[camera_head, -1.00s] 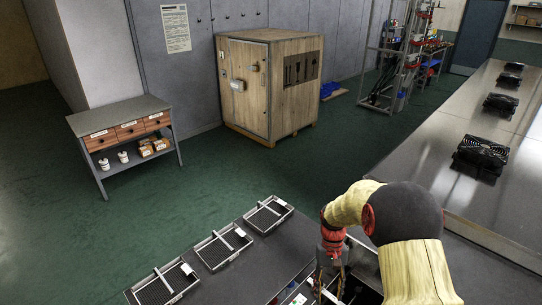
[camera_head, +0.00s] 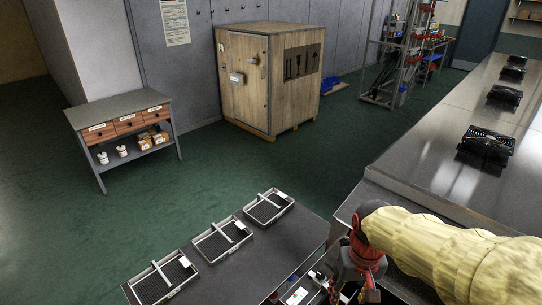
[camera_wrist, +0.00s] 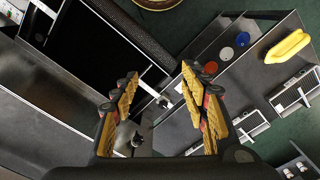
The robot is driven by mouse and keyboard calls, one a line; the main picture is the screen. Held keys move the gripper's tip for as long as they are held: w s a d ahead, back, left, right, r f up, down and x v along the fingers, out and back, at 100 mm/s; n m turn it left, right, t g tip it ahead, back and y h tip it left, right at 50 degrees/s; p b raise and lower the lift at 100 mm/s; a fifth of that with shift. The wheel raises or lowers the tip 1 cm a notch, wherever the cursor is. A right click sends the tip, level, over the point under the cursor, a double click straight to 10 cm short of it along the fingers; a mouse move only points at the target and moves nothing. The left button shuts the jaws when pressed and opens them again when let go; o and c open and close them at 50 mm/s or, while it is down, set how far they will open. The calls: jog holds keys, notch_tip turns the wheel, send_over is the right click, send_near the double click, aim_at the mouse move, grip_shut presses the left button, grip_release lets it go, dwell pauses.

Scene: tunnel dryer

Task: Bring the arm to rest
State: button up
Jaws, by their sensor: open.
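My gripper (camera_wrist: 158,74) is open, with its two yellow-padded fingers spread apart in the wrist view. Nothing shows between the fingertips except the scene beyond them. In the head view my arm reaches in from the right edge under a pale yellow cover and ends at a red wrist at the lower right. The gripper hangs below the wrist there, near the right side of the dark table (camera_head: 285,238), and is partly cut off by the bottom edge.
Three mesh trays (camera_head: 194,262) (camera_head: 242,226) (camera_head: 287,198) stand in a row on the table. A wooden cabinet (camera_head: 248,100) and a drawer bench (camera_head: 118,107) stand farther back, with open green floor between.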

jog(key=s+r+t+b, duration=0.4)
jog(key=s+r+t, duration=0.1)
jog(key=s+r, duration=0.2)
jog(key=shift+s+r, duration=0.4)
jog(key=shift+s, duration=0.2)
dwell(0.4)
